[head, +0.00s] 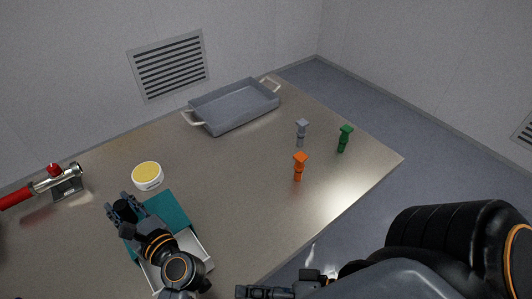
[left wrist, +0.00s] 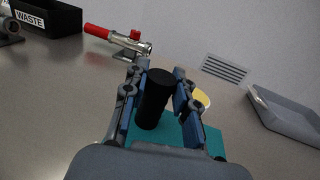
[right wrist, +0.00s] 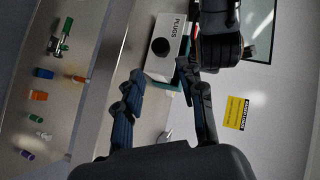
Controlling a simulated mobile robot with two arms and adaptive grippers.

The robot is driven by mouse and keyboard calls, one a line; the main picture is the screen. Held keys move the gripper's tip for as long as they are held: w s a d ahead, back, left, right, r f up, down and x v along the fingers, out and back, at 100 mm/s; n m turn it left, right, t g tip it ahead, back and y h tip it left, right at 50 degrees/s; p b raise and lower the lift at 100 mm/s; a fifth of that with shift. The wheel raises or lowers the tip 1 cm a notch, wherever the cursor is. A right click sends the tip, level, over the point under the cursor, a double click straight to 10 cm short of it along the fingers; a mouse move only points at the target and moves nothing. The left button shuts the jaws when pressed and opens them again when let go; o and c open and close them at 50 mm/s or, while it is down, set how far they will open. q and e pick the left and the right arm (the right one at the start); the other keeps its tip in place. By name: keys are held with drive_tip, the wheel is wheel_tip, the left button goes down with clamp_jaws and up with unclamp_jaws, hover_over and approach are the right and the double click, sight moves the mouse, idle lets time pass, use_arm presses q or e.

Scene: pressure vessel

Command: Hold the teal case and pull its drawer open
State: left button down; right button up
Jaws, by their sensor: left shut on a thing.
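The teal case (head: 170,209) lies on the metal table, partly hidden by my left arm. My left gripper (head: 122,209) is shut on the black post (left wrist: 154,98) that stands up from the case; a finger is on each side of it in the left wrist view. The white drawer (head: 205,243) sticks out of the near side of the case, showing a pale rim and grey inside. In the right wrist view its white front (right wrist: 165,62) is marked PLUGS and has a round black knob (right wrist: 160,46). My right gripper (right wrist: 160,72) is open and empty, apart from the knob.
A white tub with a yellow top (head: 147,175) stands just behind the case. A grey tray (head: 234,106) is at the back. Grey (head: 302,132), orange (head: 299,167) and green (head: 345,138) plugs stand at the right.

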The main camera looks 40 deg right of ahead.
drive_tip(key=shift+v, duration=1.2)
use_arm(q)
drive_tip(key=c, duration=1)
unclamp_jaws()
drive_tip(key=shift+s, duration=0.1)
drive_tip(key=v, duration=1.1)
drive_tip(key=shift+s+d, duration=0.2)
drive_tip(key=shift+s, duration=0.2)
